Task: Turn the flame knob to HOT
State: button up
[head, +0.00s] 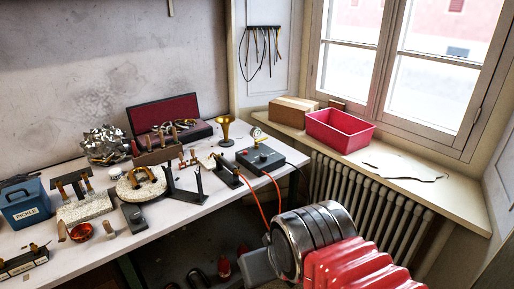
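A dark grey control box (260,158) stands at the right end of the workbench, with a small round gauge (257,133) at its back and orange hoses running down from its front. Small fittings show on its top, but the flame knob and any HOT marking are too small to make out. A smaller grey box (133,217) with a dark round part on top sits near the bench's front edge. My arm rises in the foreground, below and right of the control box and apart from it. A grey part of my gripper (258,266) shows at its left; its fingers cannot be made out.
The white workbench (190,207) is crowded with stands, brass parts, a blue PICKLE box (25,203) and an open red-lined case (165,115). A brass bell (226,130) stands just left of the control box. A red bin (340,130) sits on the windowsill above a radiator (370,195).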

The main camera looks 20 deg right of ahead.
aim_at(262, 156)
jog(key=z, duration=0.25)
jog(key=i, duration=1.1)
jog(key=z, duration=0.35)
